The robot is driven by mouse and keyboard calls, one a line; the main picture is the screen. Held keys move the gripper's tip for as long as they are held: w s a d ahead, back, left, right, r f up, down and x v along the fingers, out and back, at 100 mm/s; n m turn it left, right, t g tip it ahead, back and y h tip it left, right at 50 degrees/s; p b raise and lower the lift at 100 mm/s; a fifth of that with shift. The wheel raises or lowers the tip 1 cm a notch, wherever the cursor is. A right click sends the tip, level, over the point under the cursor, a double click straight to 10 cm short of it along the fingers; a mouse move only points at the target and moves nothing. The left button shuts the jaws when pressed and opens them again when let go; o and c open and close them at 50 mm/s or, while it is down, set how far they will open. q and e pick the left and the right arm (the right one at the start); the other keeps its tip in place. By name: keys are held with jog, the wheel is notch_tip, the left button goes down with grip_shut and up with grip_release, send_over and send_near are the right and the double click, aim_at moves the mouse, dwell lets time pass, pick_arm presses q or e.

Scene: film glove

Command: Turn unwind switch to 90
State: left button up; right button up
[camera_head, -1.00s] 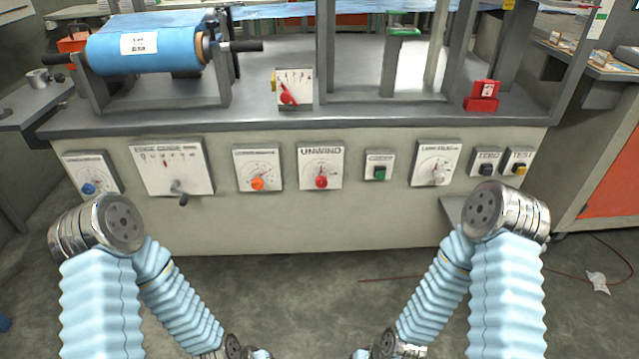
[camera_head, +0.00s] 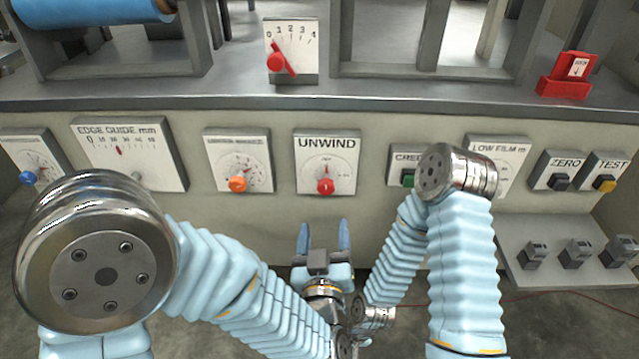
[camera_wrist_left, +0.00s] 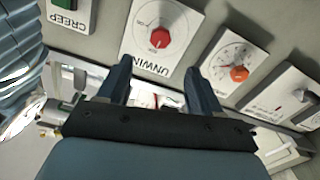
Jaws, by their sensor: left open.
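The UNWIND switch is a white plate (camera_head: 340,150) with a dial scale and a red knob (camera_head: 325,187), set in the middle of the panel front. My left gripper (camera_head: 324,232) is open and empty, below the UNWIND plate and apart from it, its two blue fingers pointing up toward it. In the left wrist view the fingers (camera_wrist_left: 160,85) are spread, with the UNWIND plate (camera_wrist_left: 142,30) and red knob (camera_wrist_left: 159,39) beyond and between them. The small dial lettering is too blurred to read fully. My right gripper is not in view.
An orange-knob dial (camera_head: 238,184) is left of UNWIND. The CREEP button (camera_head: 407,178) is right of it, partly covered by my right arm. The edge guide plate (camera_head: 150,155) is further left. A red-knob lever plate (camera_head: 290,50) and a red block (camera_head: 566,80) stand on the ledge.

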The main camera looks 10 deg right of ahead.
aim_at(326, 190)
pick_arm(q)
jog(key=x, duration=1.2)
jog(key=shift+w, duration=0.35)
jog(key=c, duration=1.1)
jog(key=shift+o, duration=0.2)
